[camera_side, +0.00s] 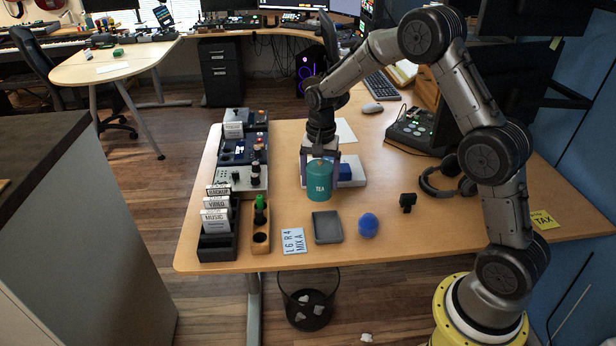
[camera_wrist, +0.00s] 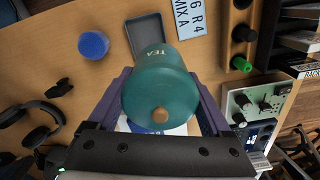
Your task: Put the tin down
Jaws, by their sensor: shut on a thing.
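The tin (camera_side: 319,182) is teal with a white TEA label, and it is upright in the side view. My gripper (camera_side: 320,160) is shut on it from above, near the middle of the table (camera_side: 400,225). In the wrist view the tin (camera_wrist: 160,88) sits between the two purple fingers of my gripper (camera_wrist: 168,95). I cannot tell whether the tin's base touches the table. A white and blue thing behind it is partly hidden.
Headphones (camera_side: 447,178) and a small black object (camera_side: 408,202) are further right. Racks (camera_side: 232,215) line the left edge.

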